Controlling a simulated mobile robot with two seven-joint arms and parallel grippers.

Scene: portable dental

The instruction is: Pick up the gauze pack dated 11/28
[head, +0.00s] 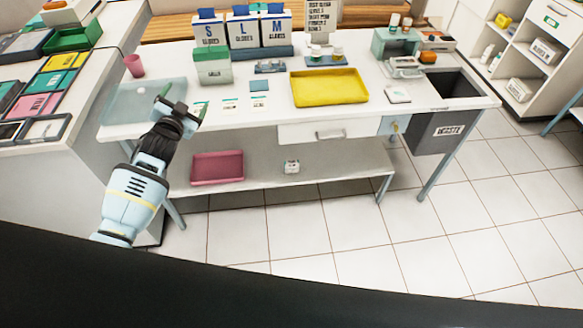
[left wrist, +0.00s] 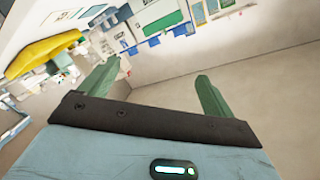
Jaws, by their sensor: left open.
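Several small flat packs with green marks lie on the white table; one pack (head: 230,103) is near the middle of the row and another (head: 200,105) is beside my left gripper. Their dates are too small to read, so I cannot tell which is 11/28. My left gripper (head: 182,103) is over the table's left part, at the left end of this row. In the left wrist view its green fingers (left wrist: 157,82) are spread with nothing between them. My right gripper is not in view.
A clear tray (head: 118,105) lies at the table's left end, near my left gripper. A green-and-white box (head: 213,67), glove boxes (head: 277,27) and a yellow tray (head: 329,87) stand behind and to the right. A pink tray (head: 217,166) is on the lower shelf.

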